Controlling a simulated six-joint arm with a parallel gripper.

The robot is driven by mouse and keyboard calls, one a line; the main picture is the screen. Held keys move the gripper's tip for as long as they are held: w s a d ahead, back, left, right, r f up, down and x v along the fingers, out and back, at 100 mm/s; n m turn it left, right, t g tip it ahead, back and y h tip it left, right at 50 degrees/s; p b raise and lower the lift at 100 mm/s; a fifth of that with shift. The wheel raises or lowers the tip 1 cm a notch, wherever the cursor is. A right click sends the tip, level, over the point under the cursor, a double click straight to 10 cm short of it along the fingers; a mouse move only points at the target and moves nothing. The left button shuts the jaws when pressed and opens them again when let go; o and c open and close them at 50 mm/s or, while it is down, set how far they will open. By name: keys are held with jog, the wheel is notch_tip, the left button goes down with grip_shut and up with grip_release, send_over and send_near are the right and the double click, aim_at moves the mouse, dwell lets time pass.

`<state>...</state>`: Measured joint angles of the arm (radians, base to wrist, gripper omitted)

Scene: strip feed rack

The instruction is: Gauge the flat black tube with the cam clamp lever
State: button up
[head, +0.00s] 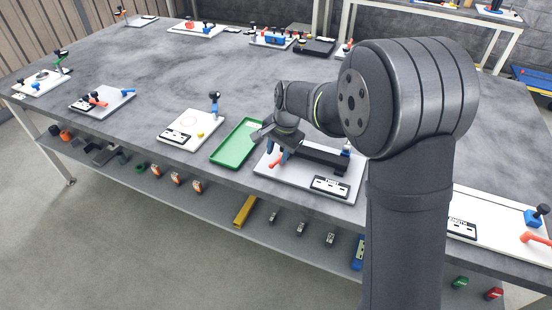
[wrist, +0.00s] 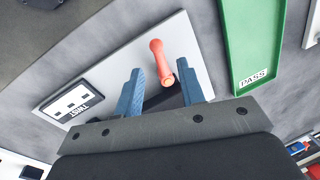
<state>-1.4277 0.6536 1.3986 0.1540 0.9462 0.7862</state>
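The flat black tube (head: 322,158) lies on a white board at the middle front of the table. In the wrist view only a dark piece (wrist: 170,100), perhaps the tube, shows between my fingers. The clamp lever has an orange-red handle (wrist: 160,62); it also shows at the board's left end in the head view (head: 275,162). My gripper (wrist: 160,68) is open, its blue fingers on either side of the handle with visible gaps. In the head view my gripper (head: 277,154) is low over the board's left end. The clamp's base is hidden.
A black-and-white gauge panel marked TWIST (wrist: 73,103) sits on the white board (wrist: 120,62). A green tray marked PASS (wrist: 252,35) lies beside the board; it is left of it in the head view (head: 236,146). Other fixture boards stand around the grey table (head: 200,75).

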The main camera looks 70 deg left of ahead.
aim_at(275, 162)
jog(key=shift+s+a+f, duration=0.1)
jog(key=shift+a+f, duration=0.05)
jog(key=shift+f, duration=0.7)
jog(key=shift+s+a+f, duration=0.1)
jog(key=shift+a+f, duration=0.05)
jog(key=shift+f, duration=0.7)
grip_shut()
